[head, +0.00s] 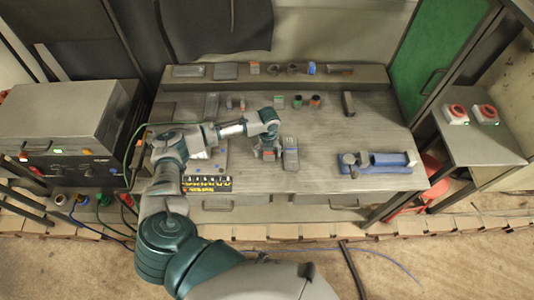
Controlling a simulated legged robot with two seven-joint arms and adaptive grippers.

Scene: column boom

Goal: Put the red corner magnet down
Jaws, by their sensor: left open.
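My left gripper (268,150) points down over the middle of the workbench (335,135) and is open. A small red piece, seemingly the red corner magnet (268,154), shows at its fingertips, low at the bench top. The fingers cover much of it, so I cannot tell whether they touch it. A grey flat block (290,155) lies just right of the fingers. My right gripper is not in view.
A blue vise-like tool (378,163) sits at the bench's right. Small red and green pieces (298,101) and a dark bar (348,104) stand farther back. A tool tray (207,184) is at the front left. The bench between block and vise is clear.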

